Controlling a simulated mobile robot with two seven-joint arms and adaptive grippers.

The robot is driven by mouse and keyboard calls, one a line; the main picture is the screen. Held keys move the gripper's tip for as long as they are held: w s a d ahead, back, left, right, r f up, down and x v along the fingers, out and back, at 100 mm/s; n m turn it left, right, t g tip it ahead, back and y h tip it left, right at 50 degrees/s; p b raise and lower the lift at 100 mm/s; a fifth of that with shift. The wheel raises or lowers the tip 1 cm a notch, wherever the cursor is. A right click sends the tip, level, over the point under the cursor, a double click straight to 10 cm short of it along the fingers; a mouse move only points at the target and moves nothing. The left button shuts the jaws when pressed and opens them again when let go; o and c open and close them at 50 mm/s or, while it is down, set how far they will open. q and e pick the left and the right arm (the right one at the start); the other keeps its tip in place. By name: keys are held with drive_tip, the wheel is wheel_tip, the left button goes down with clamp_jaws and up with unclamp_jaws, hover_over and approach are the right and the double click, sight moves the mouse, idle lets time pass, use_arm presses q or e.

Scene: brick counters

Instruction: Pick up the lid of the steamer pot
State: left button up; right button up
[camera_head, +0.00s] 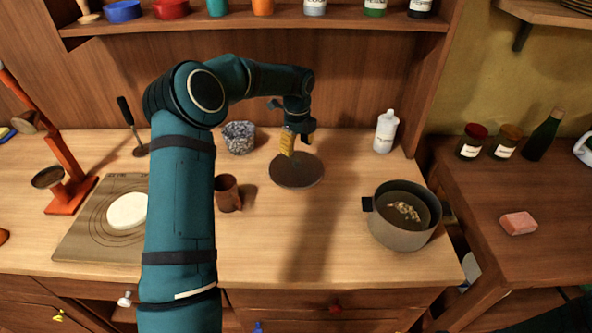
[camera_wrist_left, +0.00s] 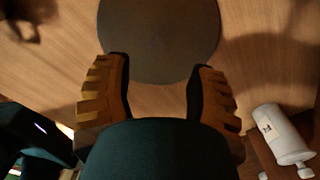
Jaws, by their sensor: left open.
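The lid of the steamer pot (camera_head: 297,171) is a dark, flat round disc on the wooden counter, left of the pot. My left gripper (camera_head: 298,148) has yellow ridged fingers and is over the lid's far part in the head view. Its fingers are open and empty. In the left wrist view the lid (camera_wrist_left: 160,40) shows ahead of and between the open fingers (camera_wrist_left: 160,75). I cannot make out a knob clearly. The grey steamer pot (camera_head: 400,236) stands uncovered at the counter's right, with pale pieces inside. My right gripper is out of view.
A brown mug (camera_head: 228,194) stands left of the lid and a speckled bowl (camera_head: 239,137) behind it. A white bottle (camera_head: 385,131) stands at the back right. A board (camera_head: 85,232) with a white disc lies left. The counter in front of the lid is clear.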

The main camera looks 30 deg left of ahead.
sight(296, 160)
use_arm(q)
wheel_tip(296, 160, down, 6)
drive_tip(key=shift+s+a+f+b, duration=0.15)
drive_tip(key=shift+f+b, duration=0.05)
drive_tip(key=shift+b, duration=0.55)
drive_tip(key=shift+r, duration=0.1)
clamp_jaws()
